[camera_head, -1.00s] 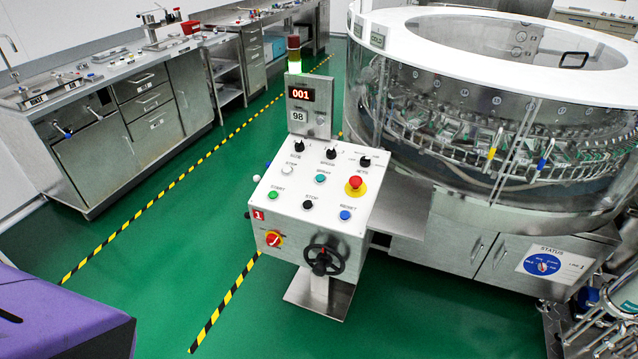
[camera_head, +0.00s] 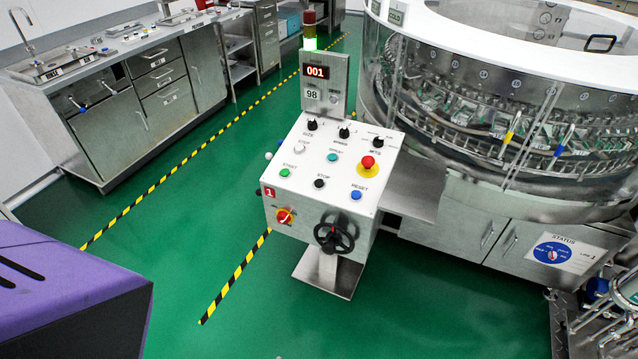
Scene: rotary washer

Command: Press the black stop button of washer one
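The control panel (camera_head: 312,222) of washer one is a white box with a red "1" label, standing on a metal post. Its black stop button (camera_head: 319,183) sits on the sloped top, between the green start button (camera_head: 285,173) and the blue reset button (camera_head: 356,195). The display (camera_head: 316,71) above reads 001, with 98 below it, and the lamp over it glows green. The round washer (camera_head: 480,120) stands to the right. Neither of my grippers is in view.
A red emergency knob (camera_head: 367,162) on a yellow base sits behind the reset button. A black handwheel (camera_head: 334,234) juts from the panel's front. A purple and dark block (camera_head: 75,295) fills the lower left. Green floor is clear left of the panel.

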